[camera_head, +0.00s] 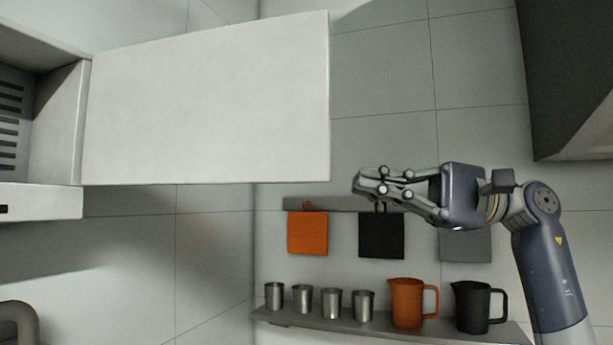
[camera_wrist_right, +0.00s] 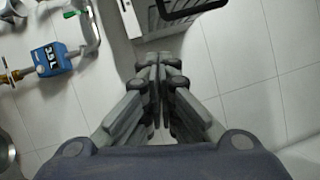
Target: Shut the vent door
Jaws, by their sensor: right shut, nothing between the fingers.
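The vent door (camera_head: 205,105) is a large white panel in the head view. It stands swung open to the right of the vent housing (camera_head: 60,130), hinged at the housing's right edge. Dark slots show inside the open housing at the far left. My right gripper (camera_head: 362,183) is to the right of the door's free edge and near its bottom edge height, apart from it in the picture. Its fingers point left and are shut and empty. The wrist view also shows the closed fingers (camera_wrist_right: 160,70); the door cannot be made out there. My left gripper is not in view.
Below, a wall shelf (camera_head: 390,331) holds several metal cups (camera_head: 331,303), an orange jug (camera_head: 408,303) and a black jug (camera_head: 474,306). Orange and black cloths hang from a rail (camera_head: 340,204). A dark cabinet (camera_head: 570,75) is at upper right. The wrist view shows a blue meter (camera_wrist_right: 50,60).

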